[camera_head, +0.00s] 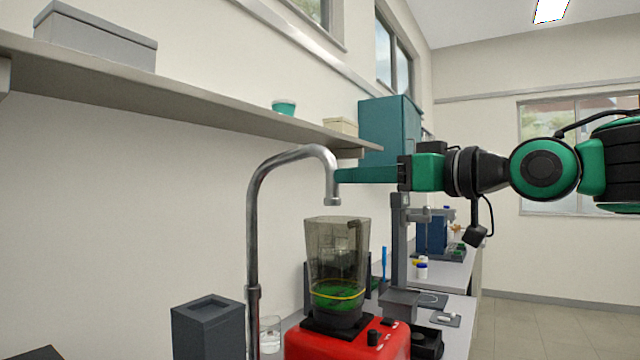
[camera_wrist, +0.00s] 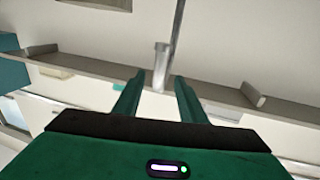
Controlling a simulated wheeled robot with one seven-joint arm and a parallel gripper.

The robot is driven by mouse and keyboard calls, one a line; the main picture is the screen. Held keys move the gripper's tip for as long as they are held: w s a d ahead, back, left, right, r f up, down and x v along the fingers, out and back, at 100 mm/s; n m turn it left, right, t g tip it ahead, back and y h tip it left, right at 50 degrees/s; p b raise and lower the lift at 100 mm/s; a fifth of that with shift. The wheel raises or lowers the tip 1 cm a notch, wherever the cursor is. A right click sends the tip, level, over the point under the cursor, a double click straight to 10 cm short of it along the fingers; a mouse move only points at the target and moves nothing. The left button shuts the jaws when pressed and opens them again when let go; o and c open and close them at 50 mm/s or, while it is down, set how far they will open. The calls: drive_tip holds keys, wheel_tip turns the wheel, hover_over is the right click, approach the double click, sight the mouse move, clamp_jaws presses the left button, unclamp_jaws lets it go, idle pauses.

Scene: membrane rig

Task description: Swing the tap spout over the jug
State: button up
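The metal tap (camera_head: 254,230) rises as a tall pipe and bends over to a downward spout (camera_head: 331,185). In the head view the spout's mouth appears just above the rim of the clear jug (camera_head: 318,262); depth between them is hard to judge. The jug holds something green, has a yellow band and stands on a red base. My gripper (camera_head: 340,175) reaches in from the right at spout height, fingertips at the spout. In the wrist view the spout (camera_wrist: 161,66) shows between the open fingers (camera_wrist: 159,80), with a gap visible on each side.
A dark square container (camera_head: 208,330) and a glass (camera_head: 270,335) stand by the tap. A grey stand (camera_head: 399,240) is right of the jug.

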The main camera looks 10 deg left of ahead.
drive_tip(key=x, duration=1)
drive_tip(key=shift+w+a, duration=0.15)
drive_tip(key=shift+w, duration=0.05)
clamp_jaws()
